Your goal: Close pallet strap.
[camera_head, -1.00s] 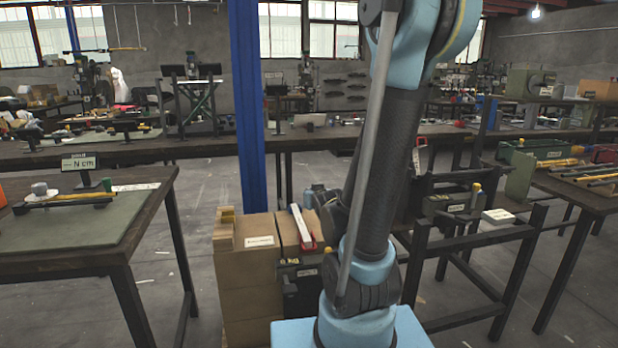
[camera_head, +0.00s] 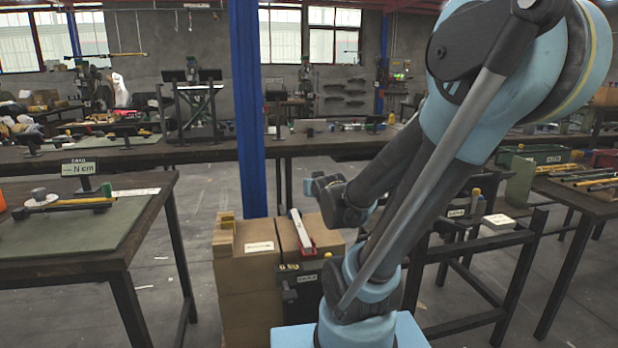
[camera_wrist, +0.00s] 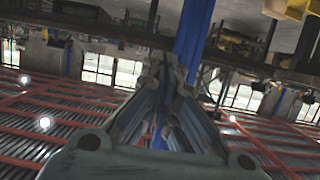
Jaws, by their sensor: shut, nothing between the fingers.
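A stack of cardboard boxes (camera_head: 238,270) stands on the floor in the head view. A dark strap runs over its top and down the front. A white lever (camera_head: 299,228) with a red bracket stands raised and tilted on the top of the stack, beside the strap. My gripper (camera_wrist: 168,65) shows in the wrist view with its fingers together and nothing between them. In the head view the end of my arm is above and to the right of the lever, apart from it; the fingertips are not clear there. The wrist view does not clearly show the lever.
A workbench with a green mat (camera_head: 75,228) stands at the left. A blue column (camera_head: 247,120) rises behind the boxes. A dark metal frame (camera_head: 480,265) and a table with tools stand at the right. Open floor lies between the left bench and the boxes.

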